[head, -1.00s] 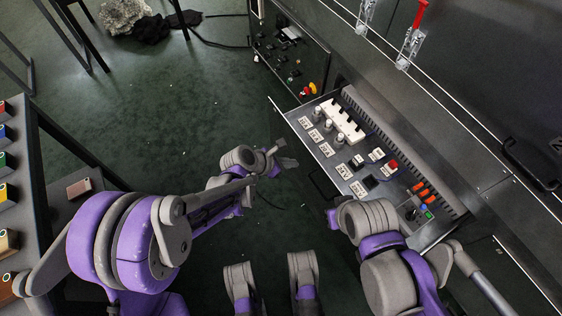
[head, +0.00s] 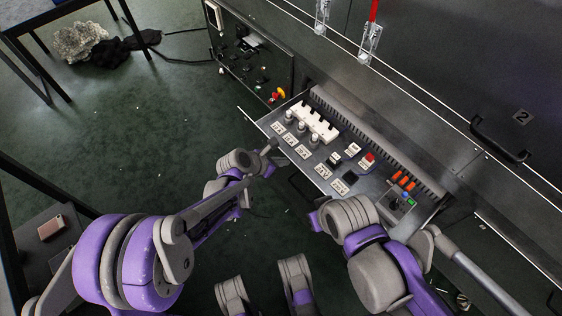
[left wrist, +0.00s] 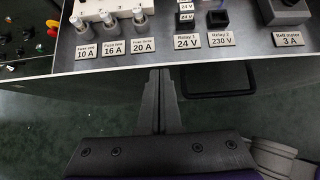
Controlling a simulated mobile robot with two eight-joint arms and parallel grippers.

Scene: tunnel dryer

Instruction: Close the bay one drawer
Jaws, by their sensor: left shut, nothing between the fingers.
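The open drawer (head: 262,124) sticks out from the dark cabinet on the right in the head view. It holds white blocks, cylindrical fuses, relays and labels. Its labelled top also fills the upper left wrist view (left wrist: 66,44). A black loop handle (left wrist: 222,94) sits at its front, partly below the edge. My left gripper (head: 270,153) is shut and empty beside the drawer's front, left of the handle. In the left wrist view its fingertips (left wrist: 158,72) are at the front edge; I cannot tell whether they touch. My right arm is near the drawer's right end; its gripper does not show.
A control box (head: 250,62) with a red and yellow button stands beyond the drawer. A cabinet door with a black handle (head: 498,140) is marked 2. A dark rack (head: 62,255) stands at the left. Green floor (head: 140,130) is open between.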

